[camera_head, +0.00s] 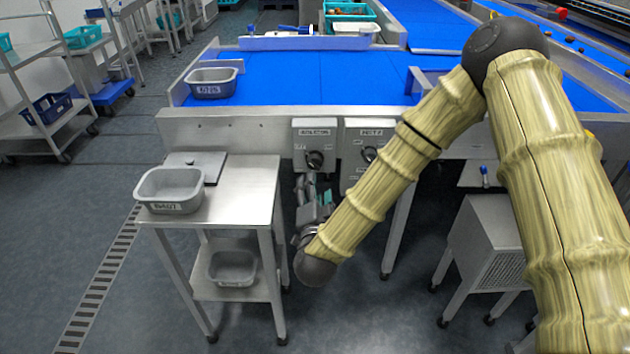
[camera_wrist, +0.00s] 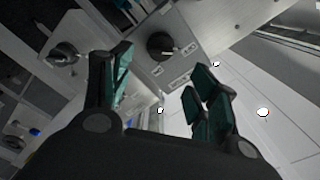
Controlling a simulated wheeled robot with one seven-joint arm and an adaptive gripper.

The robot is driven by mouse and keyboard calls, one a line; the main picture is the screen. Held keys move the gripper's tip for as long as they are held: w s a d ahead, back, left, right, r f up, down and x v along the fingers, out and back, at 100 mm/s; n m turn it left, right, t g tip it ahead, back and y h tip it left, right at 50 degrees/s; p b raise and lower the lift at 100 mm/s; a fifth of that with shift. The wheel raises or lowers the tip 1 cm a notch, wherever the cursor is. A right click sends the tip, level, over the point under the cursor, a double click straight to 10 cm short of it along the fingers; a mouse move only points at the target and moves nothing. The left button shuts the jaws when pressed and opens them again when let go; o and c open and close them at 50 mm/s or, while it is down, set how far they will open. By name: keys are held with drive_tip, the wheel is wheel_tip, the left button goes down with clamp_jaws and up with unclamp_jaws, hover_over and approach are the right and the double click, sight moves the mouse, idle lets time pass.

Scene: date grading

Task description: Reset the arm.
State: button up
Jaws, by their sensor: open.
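My arm reaches from the right and bends down to the front of the conveyor table. My gripper (camera_head: 313,190) is just below two grey control boxes, the left one (camera_head: 300,143) and the right one (camera_head: 357,133), each with a black knob. In the wrist view my gripper (camera_wrist: 160,85) has its green-padded fingers spread, with nothing between them. A black knob (camera_wrist: 160,45) on a labelled plate shows beyond the fingertips, apart from them. A second knob (camera_wrist: 62,56) shows at the left of that view.
A steel stand (camera_head: 245,185) left of my gripper bears a labelled grey tub (camera_head: 170,204); another tub (camera_head: 233,280) is on its lower shelf. A third tub (camera_head: 212,92) sits on the blue belt (camera_head: 300,75). A vented metal cabinet (camera_head: 497,262) is at right.

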drive_tip(key=shift+s, duration=0.5)
drive_tip(key=shift+f, duration=0.1)
drive_tip(key=s+d+f+n+g+y, duration=0.1)
drive_tip(key=s+d+f+n+g, duration=0.25)
drive_tip(key=s+f, duration=0.55)
drive_tip(key=s+d+f+n+g, duration=0.2)
drive_tip(key=s+d+f+g, duration=0.4)
drive_tip(key=f, duration=0.5)
drive_tip(key=s+d+f+n+g+y, duration=0.1)
drive_tip(key=s+d+f+n+g, duration=0.25)
drive_tip(key=s+f, duration=0.6)
drive_tip(key=s+d+f+n+g+h, duration=0.1)
drive_tip(key=s+d+f+g, duration=0.15)
drive_tip(key=s+d, duration=0.4)
drive_tip(key=s+d+f+n+g+h, duration=0.1)
drive_tip(key=s+d+g, duration=0.2)
drive_tip(key=s, duration=0.7)
wheel_tip(320, 180, up, 14)
drive_tip(key=p, duration=1.4)
drive_tip(key=shift+w+r+m, duration=0.15)
drive_tip(key=shift+w+m, duration=0.15)
drive_tip(key=shift+w, duration=0.1)
